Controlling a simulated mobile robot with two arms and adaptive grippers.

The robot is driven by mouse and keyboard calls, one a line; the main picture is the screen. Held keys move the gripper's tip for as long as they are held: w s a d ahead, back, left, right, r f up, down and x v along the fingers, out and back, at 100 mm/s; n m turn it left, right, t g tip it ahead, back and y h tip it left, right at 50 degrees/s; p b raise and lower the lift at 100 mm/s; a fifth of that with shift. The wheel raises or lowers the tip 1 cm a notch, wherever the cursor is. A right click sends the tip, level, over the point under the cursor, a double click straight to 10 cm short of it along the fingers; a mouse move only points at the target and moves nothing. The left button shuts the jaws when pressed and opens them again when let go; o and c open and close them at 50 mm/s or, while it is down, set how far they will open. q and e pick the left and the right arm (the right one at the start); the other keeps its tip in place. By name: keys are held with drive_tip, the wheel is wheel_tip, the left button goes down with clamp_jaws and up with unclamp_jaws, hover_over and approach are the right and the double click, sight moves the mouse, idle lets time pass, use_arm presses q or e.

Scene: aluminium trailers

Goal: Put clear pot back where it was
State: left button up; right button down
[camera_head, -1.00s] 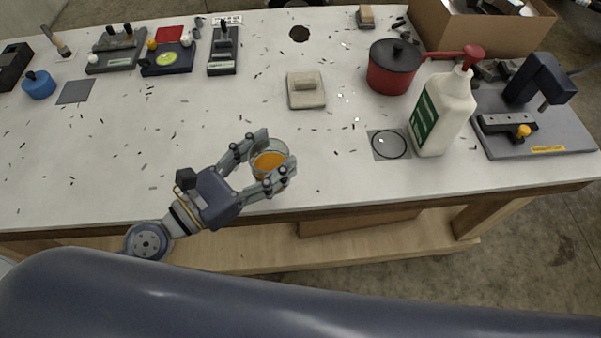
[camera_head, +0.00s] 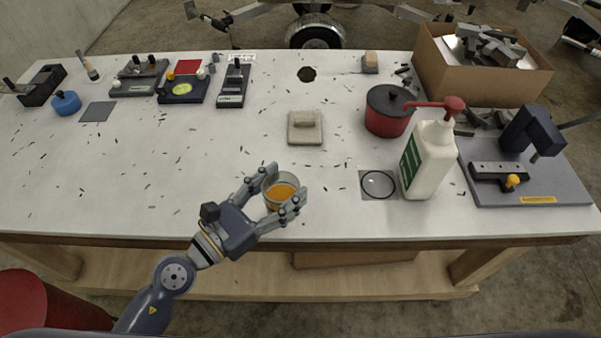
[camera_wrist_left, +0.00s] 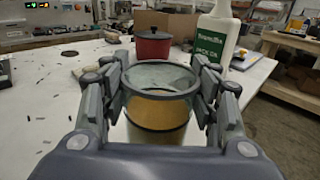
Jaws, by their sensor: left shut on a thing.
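The clear pot (camera_head: 281,187) is a small glass-like jar with orange contents. My left gripper (camera_head: 282,193) is shut on it near the table's front edge, with a finger on each side. In the left wrist view the pot (camera_wrist_left: 158,100) stands upright between the fingers. I cannot tell whether its bottom touches the table. A grey square with a dark ring (camera_head: 377,184) lies on the table to the right of the pot, with nothing on it. My right gripper is not in view.
A white pump bottle (camera_head: 428,160) stands just right of the ringed square. A red pot with a dark lid (camera_head: 388,112) stands behind it. A sanding block (camera_head: 305,128) lies behind the clear pot. Fixtures and a cardboard box (camera_head: 490,85) are farther away. The table's left-middle is mostly clear.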

use_arm(q)
drive_tip(key=w+d+f, duration=0.2)
drive_tip(key=w+d+f+b, duration=0.1)
drive_tip(key=w+d, duration=0.1)
drive_tip(key=shift+w+f, duration=0.35)
drive_tip(key=shift+f+b, duration=0.25)
drive_tip(key=shift+b, duration=0.05)
drive_tip(key=shift+a, duration=0.1)
drive_tip(key=shift+f, duration=0.2)
drive_tip(key=o, duration=1.1)
drive_tip(key=shift+r, duration=0.1)
drive_tip(key=shift+o, duration=0.2)
